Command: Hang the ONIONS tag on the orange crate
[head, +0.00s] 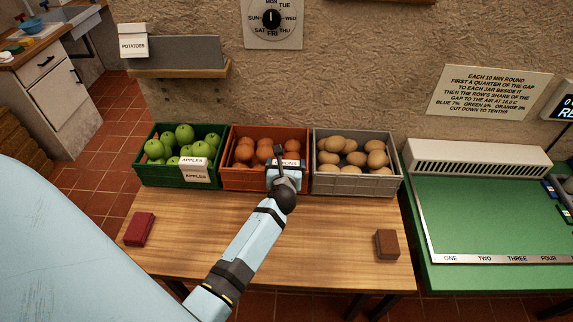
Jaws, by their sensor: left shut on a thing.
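The orange crate (240,180) stands in the middle of the row on the wooden table and holds several orange-brown onions (244,152). The gripper hides the front right part of the crate, so I cannot tell whether the tag touches the rim. My right gripper is not in view.
A green crate (150,172) of apples, with an APPLES tag (195,170), stands left; a grey crate (340,184) of potatoes stands right. A POTATOES tag (133,46) is at the wall shelf (180,70). Red (139,229) and brown (387,246) blocks lie in front.

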